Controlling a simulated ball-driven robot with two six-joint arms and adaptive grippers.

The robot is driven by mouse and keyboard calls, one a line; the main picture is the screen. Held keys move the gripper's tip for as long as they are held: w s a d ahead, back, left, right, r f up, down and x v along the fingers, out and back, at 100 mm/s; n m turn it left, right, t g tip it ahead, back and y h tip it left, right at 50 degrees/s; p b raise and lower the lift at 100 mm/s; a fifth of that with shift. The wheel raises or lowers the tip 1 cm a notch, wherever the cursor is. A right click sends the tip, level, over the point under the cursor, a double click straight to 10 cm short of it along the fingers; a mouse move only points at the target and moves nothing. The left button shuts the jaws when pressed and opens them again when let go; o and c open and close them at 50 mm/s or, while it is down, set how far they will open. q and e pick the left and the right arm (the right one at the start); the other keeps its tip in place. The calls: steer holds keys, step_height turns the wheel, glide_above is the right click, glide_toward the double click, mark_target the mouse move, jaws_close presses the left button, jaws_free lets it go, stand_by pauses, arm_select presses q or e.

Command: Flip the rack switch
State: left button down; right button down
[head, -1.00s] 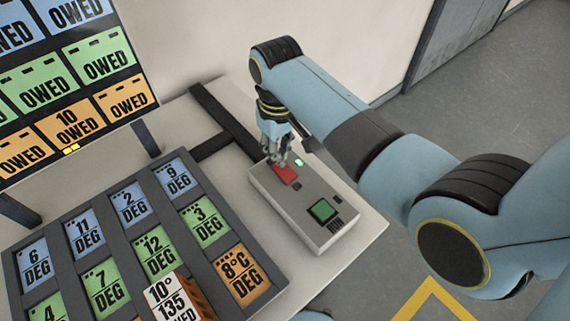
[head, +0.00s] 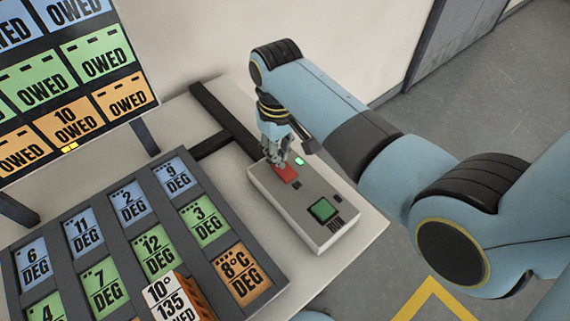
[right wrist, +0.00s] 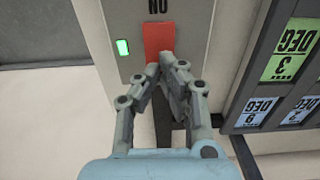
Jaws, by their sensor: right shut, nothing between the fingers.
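The control box (head: 262,184) is a pale grey block near the right end of the table. It carries a red rocker switch (head: 291,174), a lit green lamp (head: 299,160) and a square green button (head: 322,210). My right gripper (head: 279,162) is shut and empty, its fingertips at the upper end of the red switch; contact cannot be told. In the right wrist view the fingertips (right wrist: 167,62) overlap the near edge of the red switch (right wrist: 158,38), with the lit green lamp (right wrist: 123,47) to the left. My left gripper is not in view.
A dark rack of DEG cards (head: 183,240) stands left of the box, with a tilted card block (head: 172,296) at its front. A board of OWED cards (head: 75,130) rises behind. Dark rails (head: 222,115) lie on the table (head: 355,245).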

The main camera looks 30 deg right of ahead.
steer(key=shift+f+b, duration=0.4)
steer(key=shift+f, duration=0.45)
steer(key=shift+r, duration=0.1)
step_height(320, 180, up, 3)
steer(key=p, duration=0.3)
steer(key=shift+r, duration=1.95)
